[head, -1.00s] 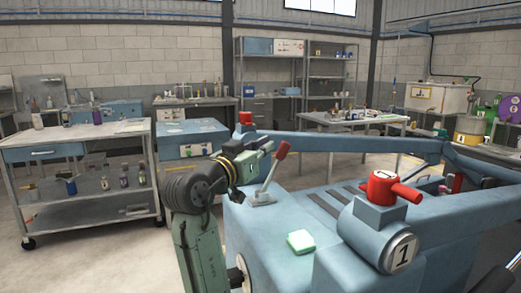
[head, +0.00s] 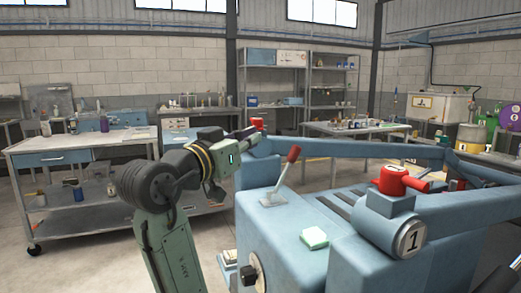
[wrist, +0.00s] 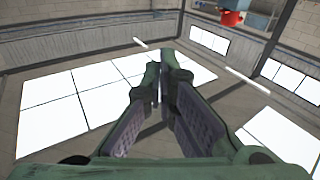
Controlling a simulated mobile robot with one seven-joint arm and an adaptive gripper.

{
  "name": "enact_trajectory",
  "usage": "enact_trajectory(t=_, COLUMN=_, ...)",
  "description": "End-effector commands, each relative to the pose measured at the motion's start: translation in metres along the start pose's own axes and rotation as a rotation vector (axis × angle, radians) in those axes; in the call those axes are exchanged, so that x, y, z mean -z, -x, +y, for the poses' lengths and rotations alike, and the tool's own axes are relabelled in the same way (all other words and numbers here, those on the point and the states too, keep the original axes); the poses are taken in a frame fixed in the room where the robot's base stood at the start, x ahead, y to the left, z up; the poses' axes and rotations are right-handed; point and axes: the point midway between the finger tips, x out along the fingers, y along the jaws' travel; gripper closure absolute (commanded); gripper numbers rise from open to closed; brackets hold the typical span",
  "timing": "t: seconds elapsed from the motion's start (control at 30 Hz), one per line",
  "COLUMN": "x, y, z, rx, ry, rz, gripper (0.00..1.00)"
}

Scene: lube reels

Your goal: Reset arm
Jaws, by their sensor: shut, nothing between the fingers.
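My arm rises at the lower left of the head view, with its wrist beside the blue machine (head: 290,250). My gripper (head: 248,131) points away to the right there, near a red cap (head: 256,124) at the machine's back corner. It is small and partly hidden by the wrist in that view. In the wrist view my gripper (wrist: 163,72) has its two green fingers meeting at the tips, with nothing between them. Bright ceiling panels (wrist: 60,105) and windows show behind the fingers.
The machine carries a red-handled lever (head: 287,170), a green-and-white sponge-like block (head: 314,238) and a red valve (head: 392,182). A grey workbench (head: 85,145) stands to the left. Another table (head: 360,131) and shelves (head: 333,80) stand behind. Open floor lies at the lower left.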

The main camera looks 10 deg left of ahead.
Motion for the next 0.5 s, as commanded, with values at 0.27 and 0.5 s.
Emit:
enact_trajectory(t=0.27, x=0.0044, y=0.0085, z=0.0011, rx=-0.001, ry=0.0, rz=-0.001, gripper=1.0)
enact_trajectory(t=0.5, x=0.0044, y=0.0085, z=0.0005, rx=0.001, ry=0.001, rz=0.001, gripper=1.0)
